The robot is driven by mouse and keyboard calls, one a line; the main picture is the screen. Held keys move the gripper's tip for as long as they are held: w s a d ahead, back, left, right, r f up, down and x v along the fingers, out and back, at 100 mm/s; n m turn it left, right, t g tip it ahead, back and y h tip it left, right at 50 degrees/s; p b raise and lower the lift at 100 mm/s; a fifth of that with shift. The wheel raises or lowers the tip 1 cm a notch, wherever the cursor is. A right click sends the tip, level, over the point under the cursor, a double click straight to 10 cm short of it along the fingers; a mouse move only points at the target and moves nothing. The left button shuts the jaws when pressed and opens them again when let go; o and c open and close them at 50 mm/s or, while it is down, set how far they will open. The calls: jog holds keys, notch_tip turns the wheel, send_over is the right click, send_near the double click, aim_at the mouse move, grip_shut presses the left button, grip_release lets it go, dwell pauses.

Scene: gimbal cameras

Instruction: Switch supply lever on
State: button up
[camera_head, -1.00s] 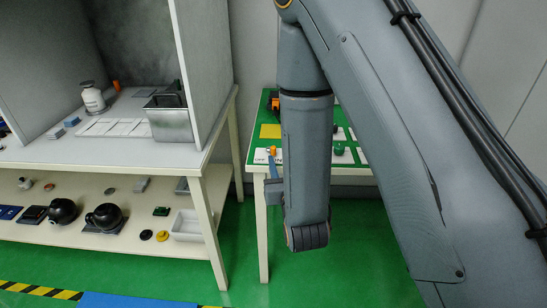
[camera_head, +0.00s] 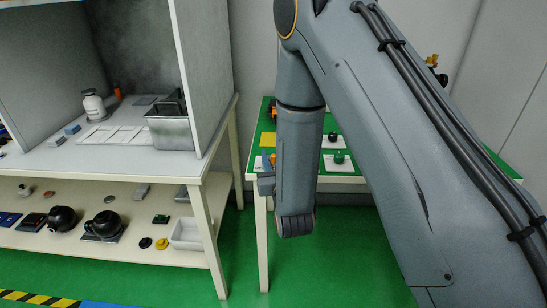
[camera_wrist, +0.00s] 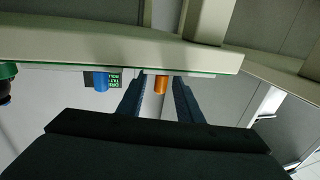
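My gripper (camera_wrist: 158,100) is open in the wrist view, with its two dark blue fingers pointing toward the table edge. An orange knob or lever (camera_wrist: 161,85) shows between the fingertips; contact cannot be told. A blue knob or lever (camera_wrist: 100,82) beside a small dark label with green print lies to its left. Which one is the supply lever cannot be read. In the head view my gripper (camera_head: 265,182) is at the left front of the green-topped table (camera_head: 268,127), near the orange part (camera_head: 273,159). My forearm hides much of this table.
A green knob (camera_head: 339,158) and a dark knob (camera_head: 333,136) stand on white plates right of my forearm. A white bench (camera_head: 105,155) with a grey partition and a loaded lower shelf stands left. The green floor in front is clear.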

grip_shut()
jog(key=shift+w+d+n+y, duration=0.1)
jog(key=shift+d+n+y, duration=0.1)
jog(key=shift+n+y, duration=0.3)
jog(key=shift+y, duration=0.4)
grip_release()
